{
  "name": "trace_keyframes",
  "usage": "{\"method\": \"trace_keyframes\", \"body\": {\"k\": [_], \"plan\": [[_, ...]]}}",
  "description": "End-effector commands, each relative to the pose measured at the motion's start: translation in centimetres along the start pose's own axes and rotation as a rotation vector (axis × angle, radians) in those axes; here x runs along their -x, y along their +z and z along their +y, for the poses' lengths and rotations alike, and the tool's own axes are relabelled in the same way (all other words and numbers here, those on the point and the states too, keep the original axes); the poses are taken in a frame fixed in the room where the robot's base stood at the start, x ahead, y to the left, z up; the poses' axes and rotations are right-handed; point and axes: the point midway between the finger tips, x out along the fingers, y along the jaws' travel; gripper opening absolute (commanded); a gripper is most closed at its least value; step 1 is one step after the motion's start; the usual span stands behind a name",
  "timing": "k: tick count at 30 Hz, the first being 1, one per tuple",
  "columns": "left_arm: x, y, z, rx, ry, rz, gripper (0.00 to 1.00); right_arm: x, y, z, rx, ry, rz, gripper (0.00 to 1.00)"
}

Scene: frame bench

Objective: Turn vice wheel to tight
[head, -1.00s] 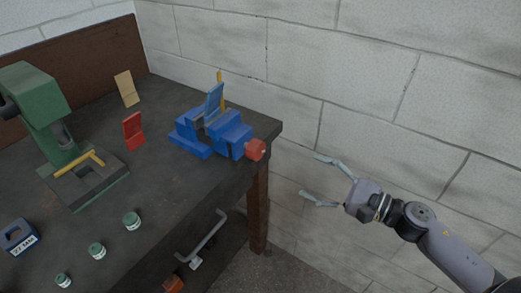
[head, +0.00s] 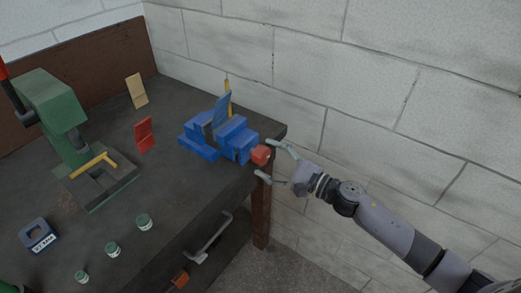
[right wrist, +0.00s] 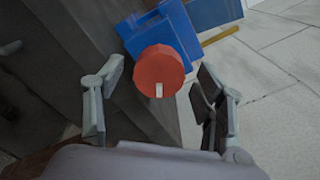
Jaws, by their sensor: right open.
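The blue vice (head: 222,135) stands on the dark bench near its right corner. Its red wheel (head: 261,155) faces right, past the bench edge. In the right wrist view the wheel (right wrist: 159,71) shows a small pale mark at its lower rim, with the blue vice body (right wrist: 165,35) behind it. My right gripper (head: 267,160) is open, its fingers on either side of the wheel in the head view. In the right wrist view the open fingers (right wrist: 160,108) stand left and right of the wheel, apart from it. My left gripper is not in view.
A green drill press (head: 60,115) stands at the left of the bench (head: 180,185). A red block (head: 145,134), a tan block (head: 137,90), a blue weight-like block (head: 38,235) and several small green jars (head: 144,222) lie around. The block wall (head: 400,90) is close behind.

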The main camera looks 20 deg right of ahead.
Motion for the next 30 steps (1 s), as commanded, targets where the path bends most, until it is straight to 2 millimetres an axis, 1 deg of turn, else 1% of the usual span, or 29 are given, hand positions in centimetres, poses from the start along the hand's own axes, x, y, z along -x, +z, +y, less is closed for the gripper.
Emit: {"method": "trace_keyframes", "body": {"k": [1, 3, 7, 11, 18, 30], "plan": [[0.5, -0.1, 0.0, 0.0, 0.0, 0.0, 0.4, -0.8, 0.2, -0.3, 0.0, -0.002, -0.001, 0.64], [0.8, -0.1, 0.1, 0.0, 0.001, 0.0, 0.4, -1.7, 0.2, -0.3, 0.0, -0.003, -0.001, 0.64], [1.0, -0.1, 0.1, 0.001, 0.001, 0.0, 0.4, -2.7, 0.1, -0.1, -0.001, -0.001, 0.0, 0.64], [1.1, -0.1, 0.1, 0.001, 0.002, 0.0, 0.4, -3.1, 0.0, 0.0, -0.001, 0.0, 0.0, 0.64], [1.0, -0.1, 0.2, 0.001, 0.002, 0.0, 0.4, -3.1, 0.0, 0.0, 0.0, 0.0, 0.0, 0.63], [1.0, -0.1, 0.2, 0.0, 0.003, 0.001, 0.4, -3.1, 0.0, 0.0, 0.0, 0.0, 0.0, 0.36]]}}
